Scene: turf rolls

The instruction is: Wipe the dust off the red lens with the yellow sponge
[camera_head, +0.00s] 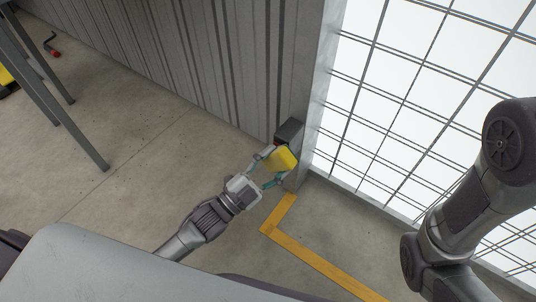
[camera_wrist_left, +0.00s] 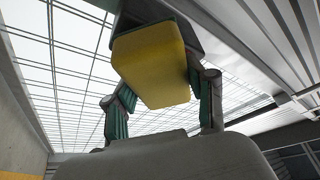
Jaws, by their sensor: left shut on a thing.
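My left gripper (camera_head: 271,167) is shut on the yellow sponge (camera_head: 281,158), with one finger on each side of it. The sponge is held up against or very close to the front of a dark box-like housing (camera_head: 290,130) on the grey post. A sliver of red shows beside the sponge at the housing; the rest of the lens face is hidden, and no dust can be made out. In the left wrist view the sponge (camera_wrist_left: 150,66) covers most of the dark housing (camera_wrist_left: 189,38). Contact cannot be told for sure. My right gripper is out of view.
A corrugated metal wall (camera_head: 190,60) runs to the left of the post (camera_head: 318,70), and a bright wire-grid panel (camera_head: 410,80) to its right. A yellow floor line (camera_head: 310,255) lies below. Dark table legs (camera_head: 70,110) stand far left. Concrete floor between is clear.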

